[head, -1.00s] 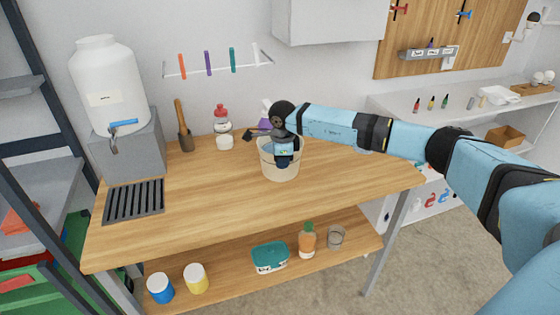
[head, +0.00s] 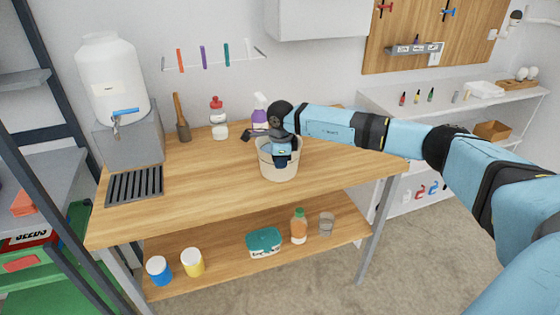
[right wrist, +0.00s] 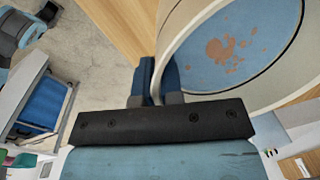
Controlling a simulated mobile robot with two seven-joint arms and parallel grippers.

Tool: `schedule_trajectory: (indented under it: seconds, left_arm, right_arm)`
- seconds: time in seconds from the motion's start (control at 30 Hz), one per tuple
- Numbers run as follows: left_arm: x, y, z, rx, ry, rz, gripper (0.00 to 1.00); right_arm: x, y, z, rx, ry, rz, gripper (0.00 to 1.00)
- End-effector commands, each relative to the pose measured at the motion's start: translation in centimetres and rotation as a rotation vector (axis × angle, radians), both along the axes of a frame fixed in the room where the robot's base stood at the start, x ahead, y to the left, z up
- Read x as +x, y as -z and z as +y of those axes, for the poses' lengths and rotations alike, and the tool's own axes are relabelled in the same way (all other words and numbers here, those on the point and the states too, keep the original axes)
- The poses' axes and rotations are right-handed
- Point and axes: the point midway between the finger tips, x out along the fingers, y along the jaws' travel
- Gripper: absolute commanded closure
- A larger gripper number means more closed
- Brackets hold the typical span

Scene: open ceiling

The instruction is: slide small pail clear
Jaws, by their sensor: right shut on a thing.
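The small pail (head: 279,173) is cream-coloured and stands upright on the wooden workbench (head: 200,185), a little right of its middle. My right gripper (head: 281,159) reaches down at the pail's rim and is shut on it. In the right wrist view the two fingers (right wrist: 160,80) close together at the rim of the pail (right wrist: 270,30). That view shows a blue area with a brown patch inside the pail. The exact grip on the wall is partly hidden. My left gripper is in neither current view.
A purple spray bottle (head: 260,114) and a dark tool (head: 251,136) are close behind the pail. A red-capped bottle (head: 218,120) stands further left. A white water tank (head: 113,80) and a black grate (head: 135,185) are at the left. The bench front is clear.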

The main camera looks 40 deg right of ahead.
Motion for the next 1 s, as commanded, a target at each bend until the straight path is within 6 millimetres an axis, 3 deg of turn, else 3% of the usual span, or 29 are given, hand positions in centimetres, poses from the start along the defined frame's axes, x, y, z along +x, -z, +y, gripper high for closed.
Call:
schedule_trajectory:
  seconds: [0.07,0.23,0.5,0.63,1.0]
  left_arm:
    - [0.1,0.0,0.0,0.000,0.000,-0.001,0.57]
    - [0.1,0.0,0.0,-0.001,0.000,-0.002,0.57]
    - [0.1,-0.1,0.0,-0.001,0.000,-0.003,0.57]
    - [0.1,0.0,0.0,-0.001,0.000,-0.002,0.57]
    - [0.1,0.3,0.0,-0.002,-0.002,0.002,0.57]
  right_arm:
    - [-0.1,0.2,0.0,-0.001,0.001,0.003,1.00]
    - [0.0,0.1,-0.1,-0.001,0.001,0.000,0.63]
    - [0.0,-0.1,-0.1,0.000,0.001,-0.001,0.63]
    - [0.0,-1.1,0.0,0.000,0.000,-0.004,0.63]
    - [-0.6,-8.8,0.4,0.000,0.000,-0.004,0.63]
